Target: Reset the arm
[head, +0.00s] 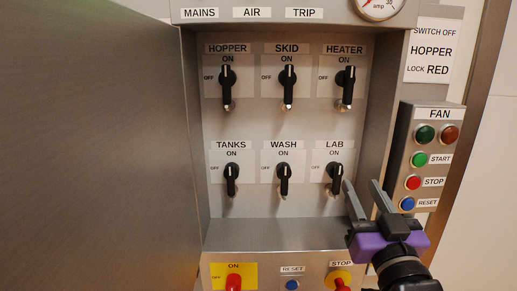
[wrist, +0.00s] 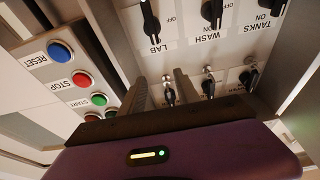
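My gripper (head: 362,186), with a purple body, is at the lower right of the open cabinet in the head view. Its two grey fingers are apart and nothing shows between them. In the head view the fingertips appear just right of the LAB switch (head: 337,178); I cannot tell whether they touch anything. The wrist view also shows the gripper (wrist: 163,80) with its fingers spread, pointing toward the panel. The handles of the HOPPER (head: 228,78), SKID (head: 288,80), HEATER (head: 346,82), TANKS (head: 231,178) and WASH (head: 284,178) switches stand roughly upright.
A grey door (head: 95,150) stands open at left. The FAN box (head: 405,150), with several buttons and lamps, juts out right, close to my gripper.

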